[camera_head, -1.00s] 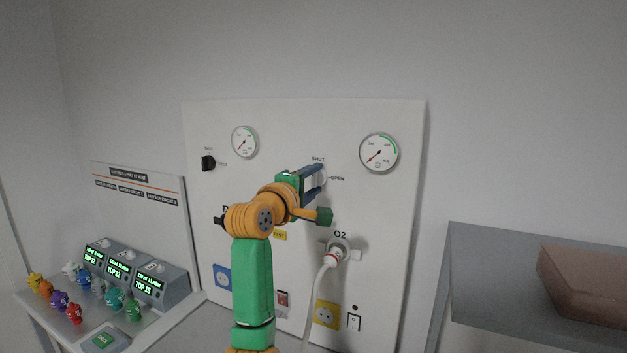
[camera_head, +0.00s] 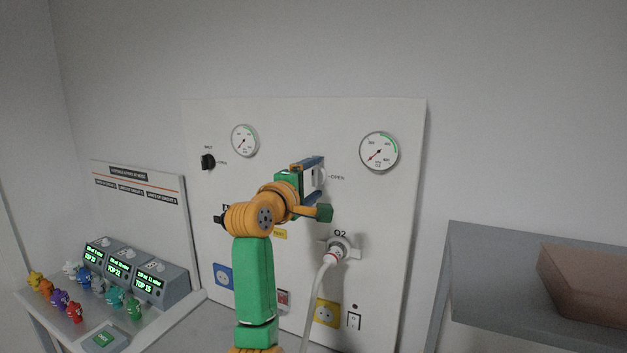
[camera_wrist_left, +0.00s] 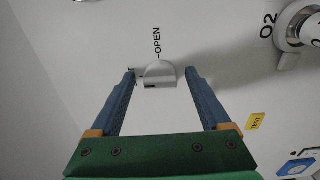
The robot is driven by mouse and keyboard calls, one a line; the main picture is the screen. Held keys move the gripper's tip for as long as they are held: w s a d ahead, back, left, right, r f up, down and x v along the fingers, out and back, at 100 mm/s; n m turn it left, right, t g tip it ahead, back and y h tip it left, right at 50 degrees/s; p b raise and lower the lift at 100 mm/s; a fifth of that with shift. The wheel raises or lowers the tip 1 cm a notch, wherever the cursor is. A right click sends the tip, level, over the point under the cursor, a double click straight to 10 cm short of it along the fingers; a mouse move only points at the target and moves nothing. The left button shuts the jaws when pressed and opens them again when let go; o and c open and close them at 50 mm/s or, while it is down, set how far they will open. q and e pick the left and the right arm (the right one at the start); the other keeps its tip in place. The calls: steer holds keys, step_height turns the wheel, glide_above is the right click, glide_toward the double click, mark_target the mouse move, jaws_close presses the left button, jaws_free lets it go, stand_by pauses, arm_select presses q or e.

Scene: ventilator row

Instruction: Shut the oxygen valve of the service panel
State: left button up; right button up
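The service panel (camera_head: 395,215) stands against the wall. Its oxygen valve is a pale rounded knob (camera_head: 320,177) above the O2 outlet (camera_head: 340,247). My left gripper (camera_head: 314,172) is at this knob, with one finger above it and part of the knob hidden. In the left wrist view the knob (camera_wrist_left: 160,75) sits between the two blue fingertips, with a small gap on each side. The OPEN label (camera_wrist_left: 157,42) shows beyond it, and the left finger mostly covers the SHUT label. The left gripper is open. My right gripper is not in view.
A white hose (camera_head: 321,290) hangs from the O2 outlet below my arm. A black knob (camera_head: 208,162) and two gauges are on the panel. At left, a table holds monitors (camera_head: 160,286) and several coloured figures. A grey shelf (camera_head: 480,270) with a brown box stands right.

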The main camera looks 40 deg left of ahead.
arm_select(q)
steer(key=b+v, duration=0.3)
steer(key=v, duration=0.4)
steer(key=shift+b, duration=0.3)
